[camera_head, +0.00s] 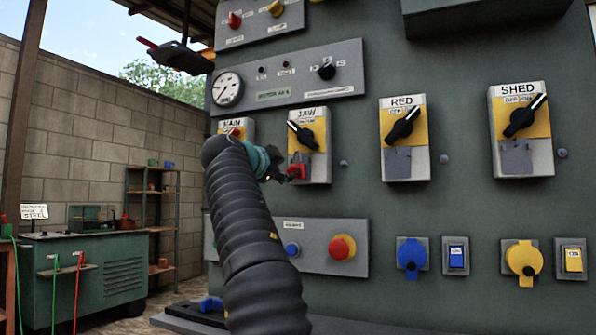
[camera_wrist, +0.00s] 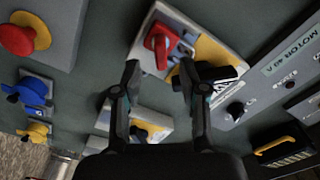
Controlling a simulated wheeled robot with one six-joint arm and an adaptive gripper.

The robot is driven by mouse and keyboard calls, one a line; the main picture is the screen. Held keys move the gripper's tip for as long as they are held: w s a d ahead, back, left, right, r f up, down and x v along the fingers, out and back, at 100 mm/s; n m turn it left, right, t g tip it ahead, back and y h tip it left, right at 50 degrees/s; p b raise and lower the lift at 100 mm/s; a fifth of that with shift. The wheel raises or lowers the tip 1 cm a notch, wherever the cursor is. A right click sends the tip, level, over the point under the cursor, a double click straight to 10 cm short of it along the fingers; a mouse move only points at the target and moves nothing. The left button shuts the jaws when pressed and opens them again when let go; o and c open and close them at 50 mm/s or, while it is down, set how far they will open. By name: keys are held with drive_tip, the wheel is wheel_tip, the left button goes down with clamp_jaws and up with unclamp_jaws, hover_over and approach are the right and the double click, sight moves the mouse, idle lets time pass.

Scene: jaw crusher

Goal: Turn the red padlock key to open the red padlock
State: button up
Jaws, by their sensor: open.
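A red padlock (camera_head: 298,171) hangs at the lower part of the JAW switch box (camera_head: 318,140), below its black handle. In the wrist view the red padlock (camera_wrist: 160,43) sits just beyond the fingertips, between them. I cannot clearly tell the key apart from the padlock's red body. My gripper (camera_wrist: 160,76) is open and empty, one finger on each side of the padlock's line and apart from it. In the head view my gripper (camera_head: 281,171) is beside the padlock on its left, and my dark ribbed arm hides part of the panel.
The RED switch box (camera_head: 403,160) and SHED switch box (camera_head: 522,155) are to the right; the MAIN box (camera_head: 237,126) is partly hidden. A red stop button (camera_head: 342,247) and blue socket (camera_head: 411,254) are below. The black JAW handle (camera_wrist: 222,73) is close to the right finger.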

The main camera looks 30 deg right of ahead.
drive_tip(key=shift+b+v, duration=0.55)
drive_tip(key=shift+v, duration=0.9)
